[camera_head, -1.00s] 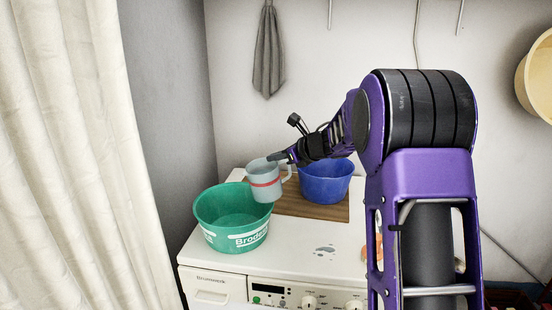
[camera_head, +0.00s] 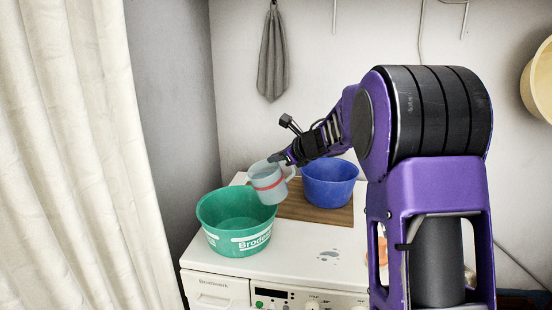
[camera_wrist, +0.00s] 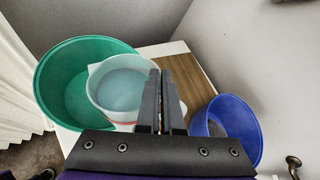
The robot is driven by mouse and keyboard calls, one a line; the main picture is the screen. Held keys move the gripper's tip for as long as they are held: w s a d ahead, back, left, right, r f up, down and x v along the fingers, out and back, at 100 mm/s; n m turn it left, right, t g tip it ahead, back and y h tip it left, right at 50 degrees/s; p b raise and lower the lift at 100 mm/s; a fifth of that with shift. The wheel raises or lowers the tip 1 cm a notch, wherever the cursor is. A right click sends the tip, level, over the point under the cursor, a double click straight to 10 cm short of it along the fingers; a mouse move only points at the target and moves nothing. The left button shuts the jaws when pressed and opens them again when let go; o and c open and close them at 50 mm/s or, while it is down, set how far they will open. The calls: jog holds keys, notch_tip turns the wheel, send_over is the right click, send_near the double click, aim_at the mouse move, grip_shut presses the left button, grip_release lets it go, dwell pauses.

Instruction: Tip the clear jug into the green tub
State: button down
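The clear jug (camera_head: 267,185), pale and see-through with a red band, is up beside the right rim of the green tub (camera_head: 237,240). It leans slightly, its mouth toward the tub. My gripper (camera_head: 279,158) is at its upper right, by the handle. In the wrist view, the two fingers of my gripper (camera_wrist: 161,98) are close together at the right side of the jug (camera_wrist: 121,88), on its handle, which they largely hide. The jug holds bluish liquid. The green tub (camera_wrist: 62,75) is to its left; its visible inside looks empty.
A blue bowl (camera_head: 329,185) stands on a brown wooden board (camera_head: 318,213), right of the jug. A cream curtain (camera_head: 85,160) hangs at the left; a grey cloth hangs on the wall.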

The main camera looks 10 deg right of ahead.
jog(key=shift+s+a+r+n+h+b, duration=0.2)
jog(key=shift+a+n+h, duration=0.1)
jog(key=shift+a+n, duration=0.1)
jog(key=shift+s+a+r+n+h+b, duration=0.1)
jog(key=shift+a+r+n+h+b, duration=0.05)
jog(key=shift+a+n+h, duration=0.2)
jog(key=shift+a+t, duration=0.1)
jog(key=shift+t, duration=0.2)
jog(key=shift+s+a+n+h, duration=0.2)
jog(key=shift+a+n+h, duration=0.4)
jog(key=shift+a, duration=0.2)
dwell(0.9)
jog(key=shift+s+a+f+n+t+h, duration=0.1)
jog(key=shift+s+a+n+t+h, duration=0.1)
jog(key=shift+a+n+h, duration=0.25)
jog(key=shift+s+a+n+t+h, duration=0.15)
jog(key=shift+a+n+t+h, duration=0.05)
jog(key=shift+a, duration=0.35)
dwell(0.8)
jog(key=shift+s+a+f+n+t+h, duration=0.2)
jog(key=shift+a+n+h, duration=0.1)
jog(key=shift+a, duration=0.2)
jog(key=shift+s+a+f+n+t+h, duration=0.15)
jog(key=shift+a+n+h, duration=0.15)
jog(key=shift+a, duration=0.15)
dwell(0.7)
